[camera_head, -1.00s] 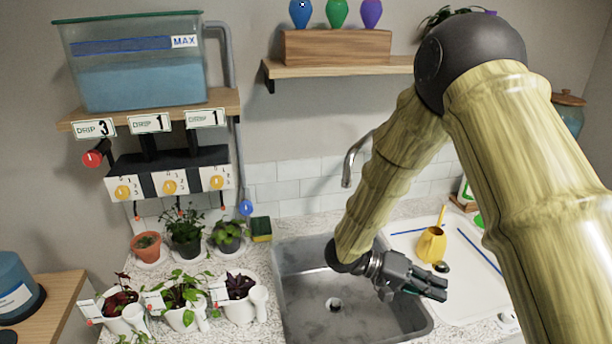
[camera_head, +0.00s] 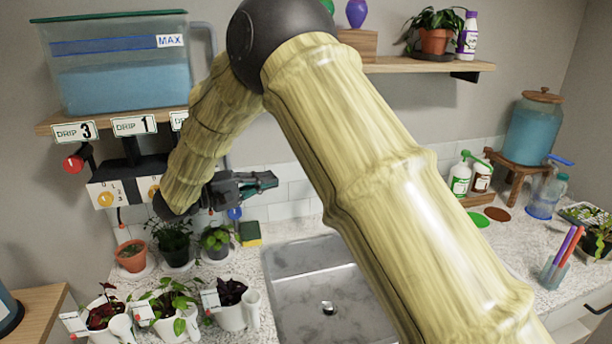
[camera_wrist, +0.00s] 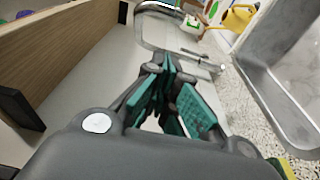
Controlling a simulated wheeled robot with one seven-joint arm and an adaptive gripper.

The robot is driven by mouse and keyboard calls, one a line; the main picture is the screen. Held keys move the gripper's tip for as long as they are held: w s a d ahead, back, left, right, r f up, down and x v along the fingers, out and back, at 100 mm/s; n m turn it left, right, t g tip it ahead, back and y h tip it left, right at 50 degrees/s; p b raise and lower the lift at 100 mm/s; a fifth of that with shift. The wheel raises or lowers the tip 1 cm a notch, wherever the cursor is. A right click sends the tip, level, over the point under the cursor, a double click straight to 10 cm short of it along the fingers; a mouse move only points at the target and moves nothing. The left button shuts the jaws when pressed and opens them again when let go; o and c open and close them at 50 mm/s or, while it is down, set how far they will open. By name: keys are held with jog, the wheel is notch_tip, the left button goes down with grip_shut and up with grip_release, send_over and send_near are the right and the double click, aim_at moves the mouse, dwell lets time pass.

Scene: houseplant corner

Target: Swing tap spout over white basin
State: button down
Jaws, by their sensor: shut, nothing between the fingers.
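The chrome tap spout (camera_wrist: 148,32) arcs across the top of the wrist view, just beyond my gripper's fingertips; I cannot tell whether they touch. In the head view my arm hides the tap. My gripper (camera_head: 268,181) is shut and empty, pointing right above the small pots, near the tiled wall. Its green-padded fingers (camera_wrist: 172,68) fill the middle of the wrist view. A grey metal basin (camera_head: 290,258) is sunk in the counter below and to the right; its rim also shows in the wrist view (camera_wrist: 262,82). No clearly white basin shows.
Several potted plants (camera_head: 132,257) stand left of the basin, with a yellow-green sponge (camera_head: 250,233) beside them. The drip valve box (camera_head: 108,194) and water tank (camera_head: 120,70) are behind my forearm. A wooden shelf (camera_head: 420,66) hangs above. A yellow watering can (camera_wrist: 236,18) lies farther off.

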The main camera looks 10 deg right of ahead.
jog(key=shift+d, duration=0.1)
jog(key=s+p+x, duration=0.1)
jog(key=p+x, duration=0.1)
jog(key=x, duration=0.4)
jog(key=s+p+x, duration=0.1)
jog(key=p+x, duration=0.1)
jog(key=x, duration=0.4)
jog(key=shift+s+d, duration=0.25)
jog(key=shift+d, duration=0.4)
jog(key=shift+a+f, duration=0.1)
jog(key=shift+p, duration=0.4)
